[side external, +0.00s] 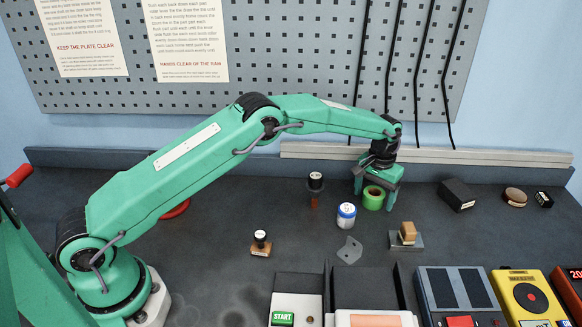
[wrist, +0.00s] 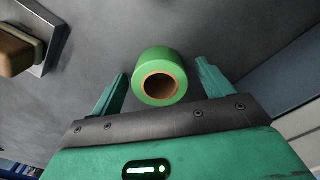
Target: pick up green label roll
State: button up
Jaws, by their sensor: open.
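The green label roll (side external: 373,198) stands on the dark bench near the back, under my gripper (side external: 373,190) in the side view. In the wrist view the green label roll (wrist: 147,64) shows its round end with a brown core and a dark hole. My gripper (wrist: 160,85) is open, with one finger to each side of the roll. The roll lies between and slightly beyond the fingertips in that view. I see gaps between the roll and both fingers. Nothing is held.
A tan block on a metal plate (side external: 407,236) is nearer the front. A black box (side external: 456,195) lies to the right. The back ledge (side external: 450,155) runs behind.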

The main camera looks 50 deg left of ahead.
aim_at(375, 192)
dwell(0.4)
jog(key=c, duration=1.1)
jog(key=shift+r, duration=0.15)
jog(key=shift+r, duration=0.6)
notch_tip(375, 192, up, 3)
jog(key=s+d+r, duration=0.2)
jog(key=d, duration=0.1)
jog(key=s+d+r, duration=0.2)
jog(key=s, duration=0.1)
jog(key=s+d+r, duration=0.2)
jog(key=d, duration=0.1)
jog(key=shift+s+d+r, duration=0.25)
jog(key=shift+s+d, duration=0.1)
jog(key=shift+s, duration=0.05)
